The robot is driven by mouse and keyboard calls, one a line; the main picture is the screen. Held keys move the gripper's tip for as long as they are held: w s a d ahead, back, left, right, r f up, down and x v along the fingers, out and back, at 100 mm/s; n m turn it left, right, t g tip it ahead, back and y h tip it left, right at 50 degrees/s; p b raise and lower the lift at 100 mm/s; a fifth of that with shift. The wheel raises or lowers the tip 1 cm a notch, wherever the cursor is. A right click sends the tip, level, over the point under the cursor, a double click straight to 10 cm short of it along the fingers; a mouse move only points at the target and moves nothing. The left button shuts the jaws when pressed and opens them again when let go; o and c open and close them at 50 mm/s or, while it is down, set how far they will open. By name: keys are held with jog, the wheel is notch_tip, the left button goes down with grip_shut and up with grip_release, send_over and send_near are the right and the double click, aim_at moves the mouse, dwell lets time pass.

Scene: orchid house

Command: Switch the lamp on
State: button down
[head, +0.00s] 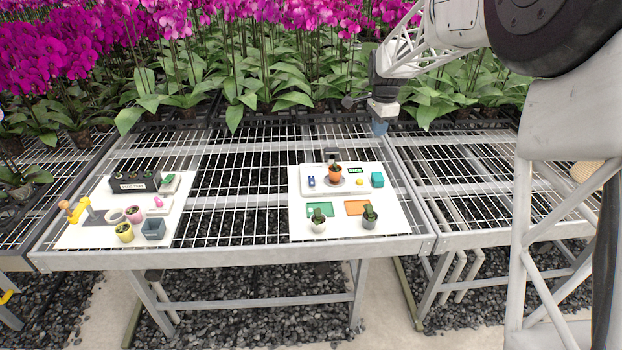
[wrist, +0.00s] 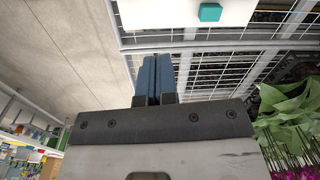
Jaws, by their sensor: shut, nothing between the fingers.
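No lamp can be made out for certain. On the right white board (head: 299,232) stands a white panel unit (head: 349,190) with a small blue part (head: 311,181), a yellow button-like spot (head: 360,182) and a green display (head: 355,169). A potted plant in an orange pot (head: 335,174) sits on its round plate. A small dark fixture (head: 332,156) rises behind it; its kind is unclear. My gripper (head: 380,128) is shut and empty, above the bench's back edge, right of and behind the board. Its blue fingers (wrist: 154,75) touch in the wrist view.
Two small potted plants (head: 318,222) (head: 369,218) stand at the front. The left board (head: 75,238) holds pots and a yellow tool-like object (head: 86,208). Bare mesh separates the boards.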

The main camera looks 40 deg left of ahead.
jog(key=a+f, duration=0.6)
jog(key=a, duration=0.5)
jog(key=m, duration=0.2)
send_over(311, 180)
jog(key=s, duration=0.1)
notch_tip(311, 180, down, 7)
jog(key=shift+s+d, duration=0.2)
jog(key=shift+d, duration=0.25)
jog(key=shift+f, duration=0.15)
notch_tip(311, 180, down, 14)
jog(key=shift+r, duration=0.15)
jog(key=shift+d+f, duration=0.1)
jog(key=shift+f, duration=0.1)
jog(key=shift+w+r, duration=0.1)
jog(key=shift+w+a+r, duration=0.3)
jog(key=shift+w+a, duration=0.1)
jog(key=shift+a, duration=0.1)
